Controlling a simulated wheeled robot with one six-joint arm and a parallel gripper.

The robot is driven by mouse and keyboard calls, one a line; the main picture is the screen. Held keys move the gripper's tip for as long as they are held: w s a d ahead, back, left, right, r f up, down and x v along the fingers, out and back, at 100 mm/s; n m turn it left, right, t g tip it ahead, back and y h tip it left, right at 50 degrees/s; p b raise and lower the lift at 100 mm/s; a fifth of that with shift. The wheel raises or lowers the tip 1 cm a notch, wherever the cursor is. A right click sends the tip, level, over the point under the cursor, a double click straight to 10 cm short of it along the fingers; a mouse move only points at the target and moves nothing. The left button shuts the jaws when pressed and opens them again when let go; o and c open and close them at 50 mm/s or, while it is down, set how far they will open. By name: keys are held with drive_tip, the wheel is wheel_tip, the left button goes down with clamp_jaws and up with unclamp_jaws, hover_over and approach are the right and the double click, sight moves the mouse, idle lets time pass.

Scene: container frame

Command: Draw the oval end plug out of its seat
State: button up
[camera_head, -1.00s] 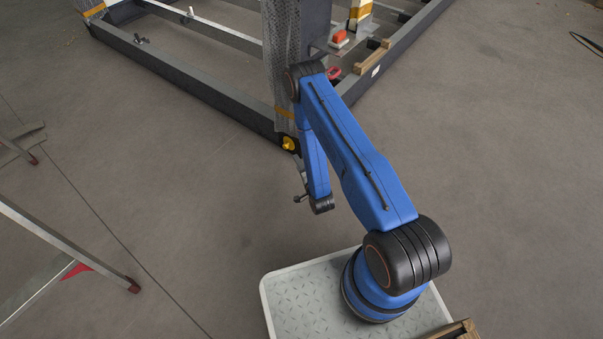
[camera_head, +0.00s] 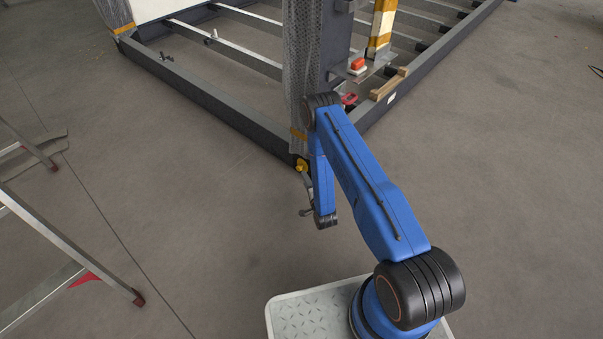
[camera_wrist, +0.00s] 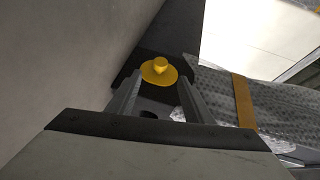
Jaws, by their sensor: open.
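The oval end plug (camera_wrist: 158,73) is yellow with a round knob on an oval flange. In the wrist view it sits at the dark frame corner, just beyond my fingertips and between their lines. In the head view the plug (camera_head: 301,165) shows at the foot of the wrapped post. My gripper (camera_wrist: 156,84) is open, one finger on each side below the plug, with nothing between them. I cannot tell whether a finger touches the flange. The seat behind the plug is hidden.
The container frame (camera_head: 205,92) runs back from the corner. A post in bubble wrap with an orange strap (camera_wrist: 244,101) stands close right of my gripper in the wrist view. A ladder (camera_head: 70,250) stands at the left. Open floor lies between.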

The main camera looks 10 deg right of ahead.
sight(302, 166)
drive_tip(key=w, duration=0.2)
drive_tip(key=w+f, duration=0.1)
drive_tip(key=w, duration=0.4)
drive_tip(key=shift+w+a+f, duration=0.15)
drive_tip(key=shift+w+a, duration=0.15)
drive_tip(key=shift+a, duration=0.1)
drive_tip(key=c, duration=1.1)
drive_tip(key=shift+o, duration=0.4)
